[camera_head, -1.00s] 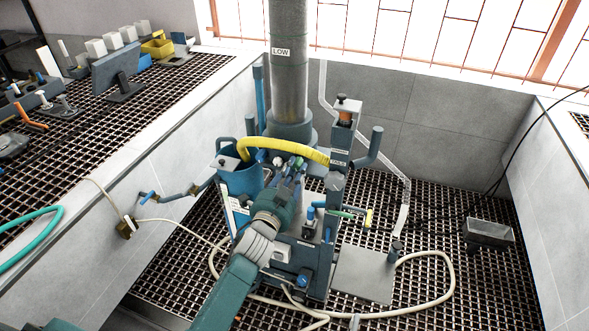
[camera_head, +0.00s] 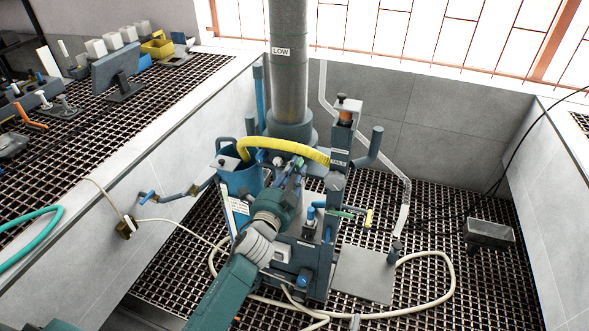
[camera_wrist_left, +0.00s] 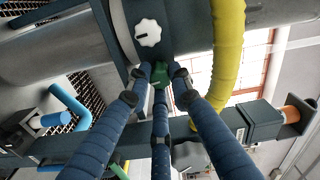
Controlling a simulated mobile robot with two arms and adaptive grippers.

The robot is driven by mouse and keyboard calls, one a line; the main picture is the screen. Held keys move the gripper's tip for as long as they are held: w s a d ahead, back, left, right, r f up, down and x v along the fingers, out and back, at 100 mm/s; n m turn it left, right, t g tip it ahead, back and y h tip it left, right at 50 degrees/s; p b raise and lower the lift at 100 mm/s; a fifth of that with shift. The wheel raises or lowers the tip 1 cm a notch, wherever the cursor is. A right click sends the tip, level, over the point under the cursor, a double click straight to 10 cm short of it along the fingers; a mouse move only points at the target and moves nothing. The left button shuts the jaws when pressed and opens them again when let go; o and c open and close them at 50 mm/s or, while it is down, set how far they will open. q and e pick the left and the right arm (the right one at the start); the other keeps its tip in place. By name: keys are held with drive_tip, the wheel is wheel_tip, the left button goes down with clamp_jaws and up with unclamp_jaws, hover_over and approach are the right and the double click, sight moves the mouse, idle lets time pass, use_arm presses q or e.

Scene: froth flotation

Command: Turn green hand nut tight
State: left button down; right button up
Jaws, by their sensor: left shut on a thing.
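The green hand nut (camera_wrist_left: 160,75) shows in the left wrist view, just below a white knob (camera_wrist_left: 148,33) on a grey cylinder. My left gripper (camera_wrist_left: 160,78) is shut on the nut, with its blue-grey fingers gathered around it. In the head view my left gripper (camera_head: 294,173) reaches into the flotation machine beneath the yellow hose, and the nut is hidden by the fingers. My right gripper is not in view.
A yellow hose (camera_head: 285,147) arches close above the gripper. A blue tank (camera_head: 240,183) stands to its left and a column with a black-topped orange part (camera_head: 346,112) to its right. A pale hose (camera_head: 450,275) loops over the grating floor.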

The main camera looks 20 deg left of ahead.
use_arm(q)
drive_tip(key=shift+r, duration=0.25)
drive_tip(key=c, duration=1.8)
unclamp_jaws()
drive_tip(key=shift+c, duration=0.2)
drive_tip(key=shift+f, duration=0.1)
drive_tip(key=s, duration=1.2)
drive_tip(key=shift+a, duration=0.25)
